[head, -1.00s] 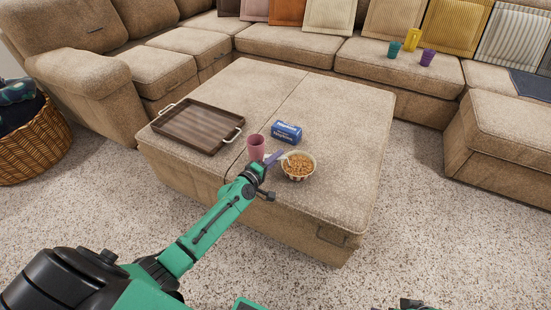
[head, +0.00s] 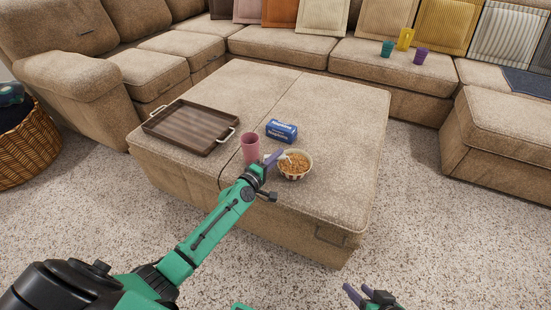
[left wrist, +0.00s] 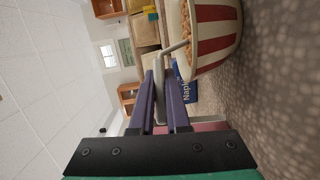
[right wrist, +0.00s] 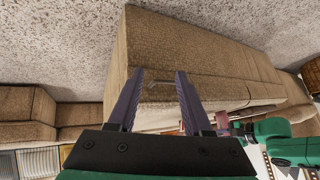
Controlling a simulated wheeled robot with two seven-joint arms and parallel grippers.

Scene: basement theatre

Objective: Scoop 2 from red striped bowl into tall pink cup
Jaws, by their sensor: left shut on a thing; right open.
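The red striped bowl (head: 294,165) stands on the ottoman, filled with small orange-brown pieces; its red and white stripes show close up in the left wrist view (left wrist: 217,38). The tall pink cup (head: 250,149) stands upright just left of the bowl. My left gripper (head: 272,159) is between cup and bowl, shut on the thin pale handle of a scoop (left wrist: 160,88), which reaches over the bowl's rim. The scoop's far end is hidden in the bowl. My right gripper (head: 366,294) is open and empty, low in front of the ottoman; its spread fingers show in the right wrist view (right wrist: 157,100).
A blue napkin box (head: 281,131) lies behind the cup and bowl. A brown tray (head: 190,127) with pale handles lies at the ottoman's left. Teal, yellow and purple cups (head: 420,55) stand on the sofa behind. The ottoman's right part (head: 345,150) is clear.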

